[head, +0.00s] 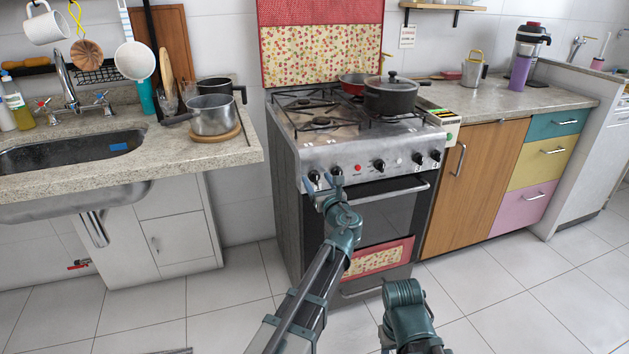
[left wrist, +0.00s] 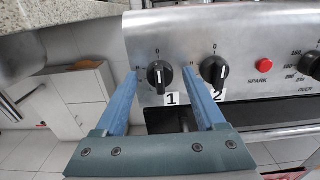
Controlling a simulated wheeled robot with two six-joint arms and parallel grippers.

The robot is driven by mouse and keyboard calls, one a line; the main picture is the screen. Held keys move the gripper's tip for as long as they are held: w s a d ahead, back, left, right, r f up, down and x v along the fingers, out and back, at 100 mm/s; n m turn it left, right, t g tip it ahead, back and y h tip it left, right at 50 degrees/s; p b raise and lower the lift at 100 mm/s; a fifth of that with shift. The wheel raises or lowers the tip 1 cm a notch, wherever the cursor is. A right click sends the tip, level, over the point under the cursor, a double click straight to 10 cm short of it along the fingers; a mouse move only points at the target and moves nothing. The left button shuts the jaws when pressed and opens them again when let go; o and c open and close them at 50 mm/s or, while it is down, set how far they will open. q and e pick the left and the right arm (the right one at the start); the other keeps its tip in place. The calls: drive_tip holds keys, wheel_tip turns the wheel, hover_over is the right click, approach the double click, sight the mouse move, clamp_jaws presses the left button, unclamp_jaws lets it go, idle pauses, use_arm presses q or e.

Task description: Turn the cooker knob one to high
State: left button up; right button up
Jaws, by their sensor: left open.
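The cooker (head: 340,140) has a steel front panel with a row of black knobs. Knob one (left wrist: 159,77), above a label "1", is upright, its white mark lined up with the 0 above it. Knob two (left wrist: 215,68), above a label "2", stands just right of it, also upright. My left gripper (left wrist: 160,80) is open, its blue fingers on either side of knob one, with gaps visible; contact cannot be told. In the head view the left gripper (head: 323,184) is at the panel's left end, partly covering knob one. My right gripper is not visible; only part of that arm shows.
A red spark button (left wrist: 264,65) and an oven knob (left wrist: 311,66) lie to the right. The oven handle (head: 385,193) runs below the panel. Pots, including a dark lidded pot (head: 390,95), stand on the hob. The counter edge (head: 225,165) is to the left.

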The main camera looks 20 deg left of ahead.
use_arm(q)
clamp_jaws()
idle(0.4)
drive_tip(key=n, duration=0.6)
drive_tip(key=shift+s+n, duration=0.1)
drive_tip(key=shift+n, duration=0.3)
drive_tip(key=n, duration=0.7)
drive_tip(key=shift+a+f, duration=0.1)
idle(0.3)
unclamp_jaws()
